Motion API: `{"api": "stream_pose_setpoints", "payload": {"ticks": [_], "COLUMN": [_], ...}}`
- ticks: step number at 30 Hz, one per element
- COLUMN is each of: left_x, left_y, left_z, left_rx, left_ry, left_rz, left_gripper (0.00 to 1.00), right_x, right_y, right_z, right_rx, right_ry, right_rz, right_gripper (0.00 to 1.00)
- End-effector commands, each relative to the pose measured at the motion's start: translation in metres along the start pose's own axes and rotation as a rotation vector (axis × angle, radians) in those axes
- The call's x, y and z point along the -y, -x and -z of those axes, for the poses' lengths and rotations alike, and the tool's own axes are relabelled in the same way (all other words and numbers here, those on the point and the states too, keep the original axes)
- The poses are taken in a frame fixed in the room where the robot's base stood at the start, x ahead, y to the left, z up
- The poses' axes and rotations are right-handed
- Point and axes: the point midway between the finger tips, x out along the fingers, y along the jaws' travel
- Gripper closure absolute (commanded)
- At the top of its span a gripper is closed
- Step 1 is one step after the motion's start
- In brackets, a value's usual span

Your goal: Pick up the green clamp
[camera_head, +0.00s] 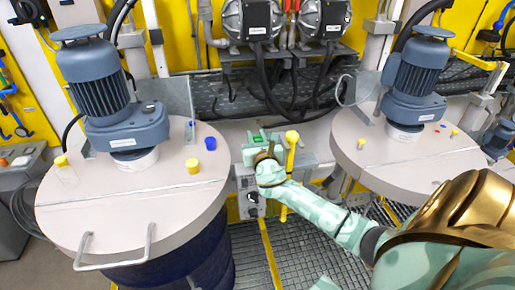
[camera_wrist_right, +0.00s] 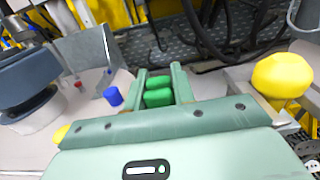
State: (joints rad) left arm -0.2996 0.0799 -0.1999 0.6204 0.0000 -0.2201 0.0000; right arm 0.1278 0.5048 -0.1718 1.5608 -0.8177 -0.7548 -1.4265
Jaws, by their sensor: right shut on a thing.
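The green clamp (camera_wrist_right: 158,97) is between the two fingers of my right gripper (camera_wrist_right: 160,82) in the right wrist view. The fingers are shut on it, one on each side. In the head view my right gripper (camera_head: 262,148) is over the grey control box between the two drums, and a bit of green shows at its tip. My right arm reaches there from the lower right. How far the clamp is off any surface cannot be told. My left gripper is not in view.
A left drum lid (camera_head: 100,205) carries a motor, a blue cap (camera_head: 210,143) and a yellow cap (camera_head: 192,166). A right drum lid (camera_head: 400,158) carries another motor. A yellow-topped post (camera_head: 291,160) stands close right of my gripper. A grey control box (camera_head: 246,183) is below.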

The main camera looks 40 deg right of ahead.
Motion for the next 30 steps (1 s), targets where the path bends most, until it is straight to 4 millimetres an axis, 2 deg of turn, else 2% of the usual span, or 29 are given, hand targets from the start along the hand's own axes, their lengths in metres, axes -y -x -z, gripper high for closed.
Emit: {"api": "stream_pose_setpoints", "payload": {"ticks": [7,12,17,21,24,30], "left_x": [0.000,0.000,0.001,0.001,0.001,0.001], "left_y": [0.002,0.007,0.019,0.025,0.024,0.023], "left_z": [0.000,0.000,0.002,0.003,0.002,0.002], "left_rx": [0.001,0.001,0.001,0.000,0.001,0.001], "left_ry": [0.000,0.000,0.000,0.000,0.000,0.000], "left_rz": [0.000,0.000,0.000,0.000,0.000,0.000], "left_gripper": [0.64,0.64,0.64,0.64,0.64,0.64], "right_x": [0.000,0.000,0.002,0.005,0.007,0.011], "right_y": [0.000,0.000,0.027,0.058,0.085,0.122], "right_z": [-0.009,-0.035,-0.066,-0.096,-0.105,-0.122], "right_rx": [0.000,0.003,0.002,-0.001,-0.002,-0.002], "right_ry": [-0.001,-0.001,-0.001,0.000,-0.001,-0.001], "right_rz": [0.000,-0.001,-0.003,-0.004,-0.003,-0.001], "right_gripper": [0.98,0.98,0.98,0.98,0.98,0.98]}}
